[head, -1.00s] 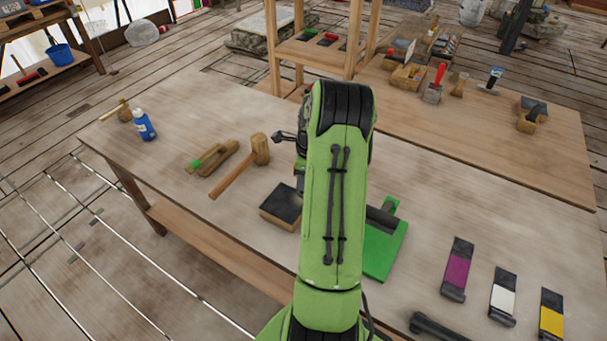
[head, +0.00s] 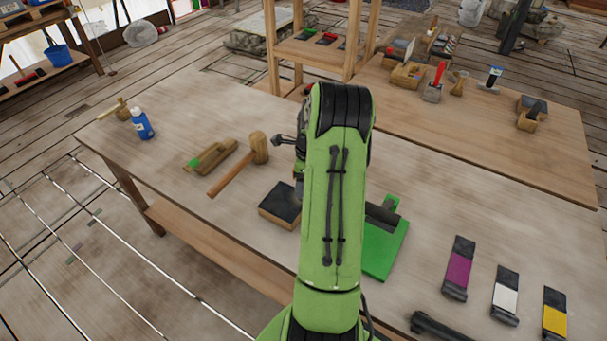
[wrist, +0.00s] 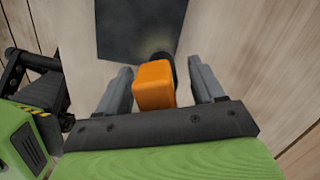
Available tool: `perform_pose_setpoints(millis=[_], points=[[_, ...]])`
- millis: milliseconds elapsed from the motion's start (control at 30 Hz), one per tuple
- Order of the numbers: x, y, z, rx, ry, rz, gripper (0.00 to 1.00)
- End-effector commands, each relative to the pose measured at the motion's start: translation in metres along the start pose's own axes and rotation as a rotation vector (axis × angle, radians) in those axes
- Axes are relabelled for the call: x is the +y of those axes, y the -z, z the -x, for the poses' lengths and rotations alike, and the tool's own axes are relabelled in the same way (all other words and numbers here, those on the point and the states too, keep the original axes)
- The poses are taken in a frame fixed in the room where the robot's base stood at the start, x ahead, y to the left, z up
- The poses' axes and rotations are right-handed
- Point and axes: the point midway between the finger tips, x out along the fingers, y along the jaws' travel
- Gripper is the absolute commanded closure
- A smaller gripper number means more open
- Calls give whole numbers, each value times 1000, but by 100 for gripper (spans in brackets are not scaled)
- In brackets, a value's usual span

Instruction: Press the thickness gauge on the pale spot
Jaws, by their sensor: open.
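In the wrist view an orange block (wrist: 153,85) with a dark round end beyond it, probably the thickness gauge, sits between the fingers of my gripper (wrist: 160,82). The fingers are open, with a gap visible on each side of the block. Past it lies a dark flat panel (wrist: 125,28). The same dark-topped wooden block (head: 277,204) appears on the bench in the head view, partly behind my arm. My gripper and the orange block are hidden behind my arm in the head view.
On the bench (head: 190,110), a wooden mallet (head: 240,165) lies left of the block and a green board (head: 383,255) lies right of my arm. A blue bottle (head: 142,124) stands far left. Purple (head: 459,269), white (head: 506,294) and yellow (head: 554,318) marked strips lie at the right.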

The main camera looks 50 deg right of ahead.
Motion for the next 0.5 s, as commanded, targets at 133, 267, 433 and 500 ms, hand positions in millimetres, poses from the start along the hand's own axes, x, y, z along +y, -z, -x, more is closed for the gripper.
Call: perform_pose_setpoints(millis=[133,267,433,500], points=[[-1,0,26,-1,7,0,32],[-2,0,64,-1,9,0,32],[-1,0,112,-1,7,-1,32],[-1,0,129,-1,6,-1,32]])
